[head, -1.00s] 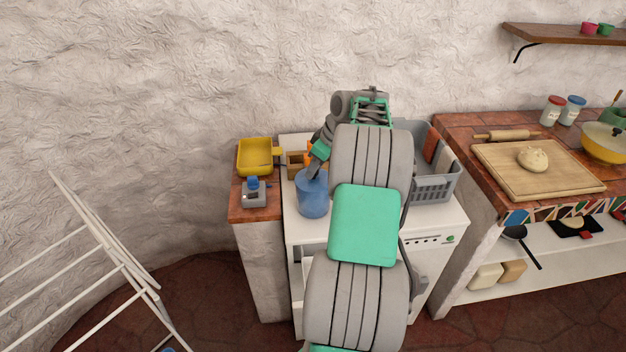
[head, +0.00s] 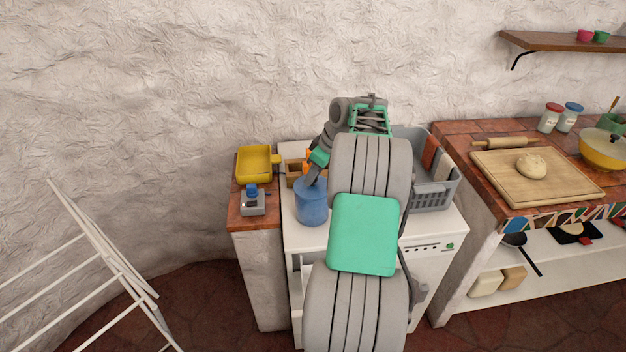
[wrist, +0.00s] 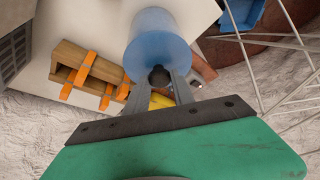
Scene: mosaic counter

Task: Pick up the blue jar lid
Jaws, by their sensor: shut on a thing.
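The blue jar (head: 312,208) stands upright on the white appliance top, left of my arm. Its round blue lid (wrist: 152,52) is at the near end in the wrist view, with the jar wall (wrist: 150,19) behind it. My gripper (wrist: 160,78) is shut on the dark knob at the lid's middle. In the head view my gripper (head: 309,182) comes down onto the jar's top from behind. I cannot tell whether the lid is seated on the jar or slightly raised.
A wooden box with orange parts (wrist: 85,68) stands close to the jar. A yellow tray (head: 254,163) and a grey device with a blue top (head: 252,201) lie to the left. A grey basket (head: 432,192) stands to the right. A white drying rack (head: 95,240) is at far left.

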